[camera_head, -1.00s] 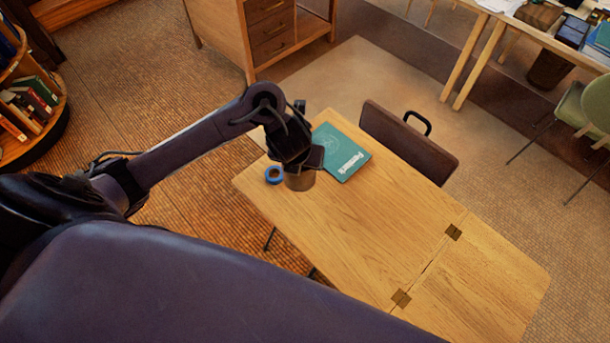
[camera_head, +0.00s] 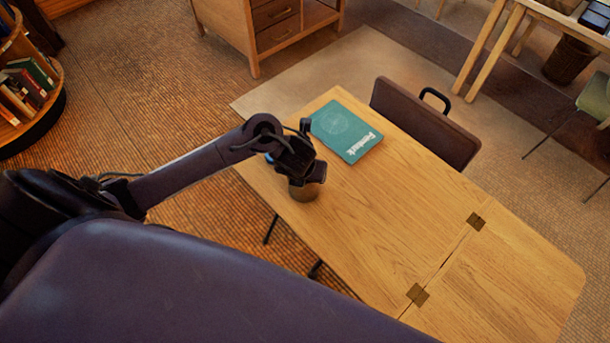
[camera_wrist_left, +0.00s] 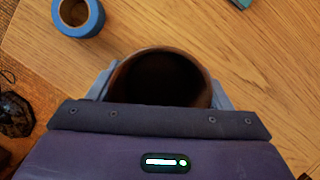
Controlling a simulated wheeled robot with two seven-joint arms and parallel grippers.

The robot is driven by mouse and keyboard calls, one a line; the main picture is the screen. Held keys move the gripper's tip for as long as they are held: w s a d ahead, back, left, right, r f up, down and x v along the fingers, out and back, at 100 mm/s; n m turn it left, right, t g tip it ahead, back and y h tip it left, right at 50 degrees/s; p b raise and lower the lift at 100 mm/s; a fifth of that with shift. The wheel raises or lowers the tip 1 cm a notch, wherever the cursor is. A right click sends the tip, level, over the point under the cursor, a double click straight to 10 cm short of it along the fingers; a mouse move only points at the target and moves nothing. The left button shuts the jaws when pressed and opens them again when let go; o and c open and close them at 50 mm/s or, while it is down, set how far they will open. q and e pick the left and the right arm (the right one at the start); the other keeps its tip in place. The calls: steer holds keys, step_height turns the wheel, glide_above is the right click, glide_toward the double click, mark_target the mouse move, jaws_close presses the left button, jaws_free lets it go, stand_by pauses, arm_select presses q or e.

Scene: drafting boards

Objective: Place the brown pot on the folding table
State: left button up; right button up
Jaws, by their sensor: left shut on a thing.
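The brown pot (camera_head: 303,191) is in my left gripper (camera_head: 302,180), over the left part of the wooden folding table (camera_head: 380,220). My left gripper is shut on it. In the left wrist view the pot (camera_wrist_left: 165,80) shows its dark round opening between the two fingers (camera_wrist_left: 160,92), and it looks upright. I cannot tell whether its base touches the tabletop. The folding table's wood grain (camera_wrist_left: 255,80) also shows there. My right gripper is not in view.
A teal book (camera_head: 345,131) lies on the table behind the pot. A blue tape roll (camera_wrist_left: 78,15) lies close to the pot. A dark brown case with a handle (camera_head: 425,122) stands at the table's far edge. The table's middle and right are clear.

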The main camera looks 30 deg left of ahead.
arm_select(q)
steer(key=shift+f, duration=0.1)
steer(key=o, duration=1.2)
steer(key=shift+c, duration=0.2)
steer(key=shift+s+r+p, duration=0.1)
steer(key=shift+r+p, duration=0.25)
steer(key=shift+r, duration=0.2)
steer(key=p+v, duration=0.6)
steer(key=v, duration=0.5)
steer(key=shift+s+p, duration=0.1)
steer(key=shift+p, duration=0.25)
